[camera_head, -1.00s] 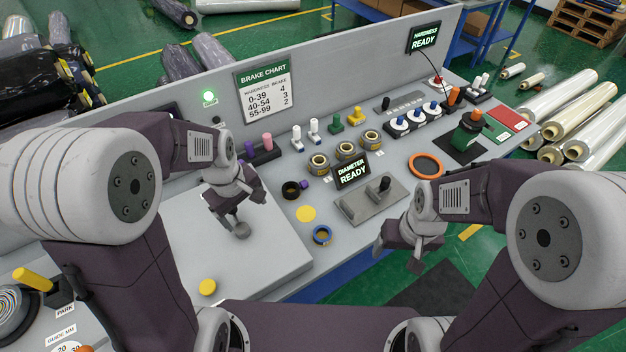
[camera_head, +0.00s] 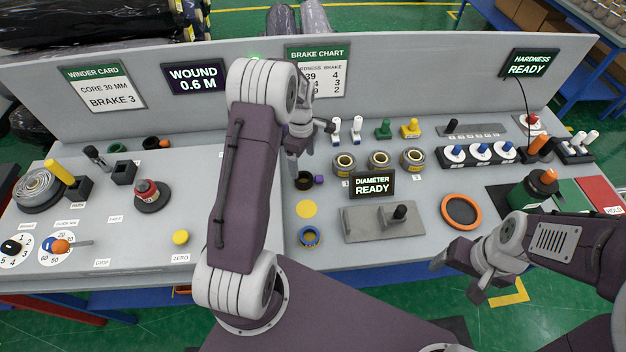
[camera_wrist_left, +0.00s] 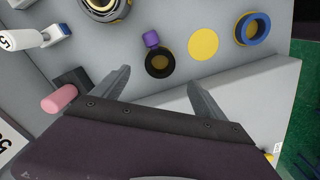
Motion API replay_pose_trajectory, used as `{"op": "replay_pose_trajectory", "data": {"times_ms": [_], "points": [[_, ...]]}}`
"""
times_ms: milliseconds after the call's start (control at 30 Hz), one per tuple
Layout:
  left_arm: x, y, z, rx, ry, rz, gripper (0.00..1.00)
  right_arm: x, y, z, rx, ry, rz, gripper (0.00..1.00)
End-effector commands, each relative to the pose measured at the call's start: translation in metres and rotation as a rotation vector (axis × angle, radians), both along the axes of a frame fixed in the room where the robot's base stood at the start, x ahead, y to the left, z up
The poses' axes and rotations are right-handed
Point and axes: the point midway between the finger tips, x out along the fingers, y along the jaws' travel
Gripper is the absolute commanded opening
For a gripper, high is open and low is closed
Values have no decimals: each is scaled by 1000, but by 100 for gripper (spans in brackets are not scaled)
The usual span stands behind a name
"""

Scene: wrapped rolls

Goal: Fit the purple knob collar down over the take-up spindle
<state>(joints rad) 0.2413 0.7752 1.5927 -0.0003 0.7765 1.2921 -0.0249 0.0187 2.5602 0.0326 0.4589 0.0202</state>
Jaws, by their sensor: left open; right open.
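The purple knob collar is a black ring (camera_head: 304,182) with a purple knob (camera_head: 319,179) on its side. It lies flat on the grey bench left of the diameter sign. In the left wrist view the ring (camera_wrist_left: 160,64) and its purple knob (camera_wrist_left: 151,39) lie beyond and between the fingertips. My left gripper (camera_head: 299,153) is open and above the collar, apart from it. Its open fingers (camera_wrist_left: 160,84) show in the wrist view. My right gripper (camera_head: 456,279) is open and empty in front of the bench. I cannot tell which upright part is the take-up spindle.
A blue ring (camera_head: 309,237) and a yellow disc (camera_head: 306,209) lie near the collar. Brass-centred rings (camera_head: 379,160) stand behind the diameter sign (camera_head: 373,184). A red-and-black knob (camera_head: 151,194) and a wound reel (camera_head: 40,188) are at the left. A tall back panel (camera_head: 420,85) bounds the bench.

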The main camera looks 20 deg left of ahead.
Motion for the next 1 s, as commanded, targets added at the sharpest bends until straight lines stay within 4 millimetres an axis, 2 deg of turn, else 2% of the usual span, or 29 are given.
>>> {"op": "replay_pose_trajectory", "data": {"times_ms": [67, 300, 500, 633, 767, 1000], "points": [[0, 0, 0, 0, -1, 1, 83, 0, 0, 1, 0, 0, 0, 75], [0, 0, -33, 0, 0, -1, 83, 0, 0, 8, 0, 0, 0, 75], [-1, 0, -43, 0, 0, -1, 83, 0, 0, 12, 0, 0, 0, 75], [-2, 0, -66, -1, 2, -1, 83, 0, 0, 22, 0, 0, 0, 75], [-2, 0, -85, 0, 0, -1, 83, 0, 0, 23, 0, 0, 0, 75], [-1, 0, -90, 1, -4, -1, 83, 0, 0, 22, 0, 0, 0, 75]]}}
